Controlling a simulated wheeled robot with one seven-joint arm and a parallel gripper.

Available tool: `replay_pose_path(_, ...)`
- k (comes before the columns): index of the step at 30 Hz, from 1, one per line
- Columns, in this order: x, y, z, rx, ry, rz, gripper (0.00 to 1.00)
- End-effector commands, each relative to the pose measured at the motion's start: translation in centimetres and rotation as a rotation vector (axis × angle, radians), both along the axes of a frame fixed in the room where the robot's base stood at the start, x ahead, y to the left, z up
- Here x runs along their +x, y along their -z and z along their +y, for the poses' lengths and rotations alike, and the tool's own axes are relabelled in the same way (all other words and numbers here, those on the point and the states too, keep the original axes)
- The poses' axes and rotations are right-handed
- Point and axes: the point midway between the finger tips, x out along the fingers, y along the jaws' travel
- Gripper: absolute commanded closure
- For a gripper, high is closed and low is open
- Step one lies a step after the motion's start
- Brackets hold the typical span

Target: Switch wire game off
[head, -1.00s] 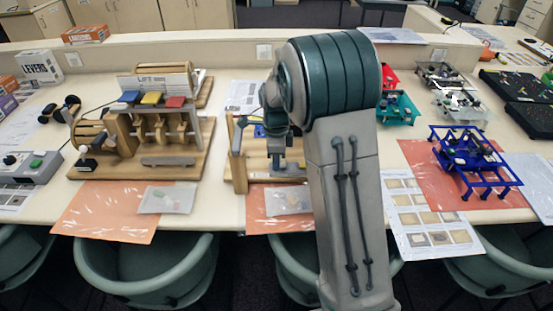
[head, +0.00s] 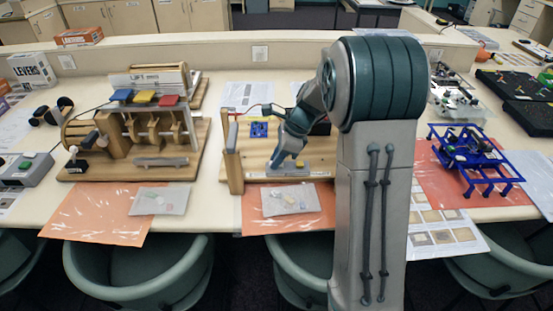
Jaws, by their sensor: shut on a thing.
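The wire game (head: 257,158) is a wooden stand on the bench at the centre, with a wooden post (head: 233,165) at its left and a small blue board (head: 259,130). A low grey panel (head: 320,170) lies along its front edge, with a small yellow part (head: 299,163) on it. My gripper (head: 277,167) points down at the left part of this panel. It is shut on a small part there, seemingly the switch, which the fingers hide. The switch's position cannot be seen. My arm covers the right side of the stand.
A wooden lever exhibit (head: 130,165) with coloured blocks stands at the left. A blue frame stand (head: 470,160) is at the right. A clear bag (head: 290,200) lies on an orange sheet (head: 250,215) in front of the wire game. Green chairs (head: 140,280) line the front edge.

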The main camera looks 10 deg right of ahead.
Motion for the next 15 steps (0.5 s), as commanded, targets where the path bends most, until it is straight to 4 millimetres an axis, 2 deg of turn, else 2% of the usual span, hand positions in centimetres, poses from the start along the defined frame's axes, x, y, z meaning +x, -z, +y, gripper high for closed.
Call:
replay_pose_path(4,-0.03,0.0,0.01,-0.001,0.0,0.001,1.0)
replay_pose_path(5,-0.02,0.0,0.0,-0.001,0.0,0.001,0.79)
replay_pose_path(7,-0.02,0.0,0.0,-0.001,0.0,0.001,0.6)
replay_pose_path(15,-0.01,-0.03,0.02,-0.002,0.0,0.001,0.6)
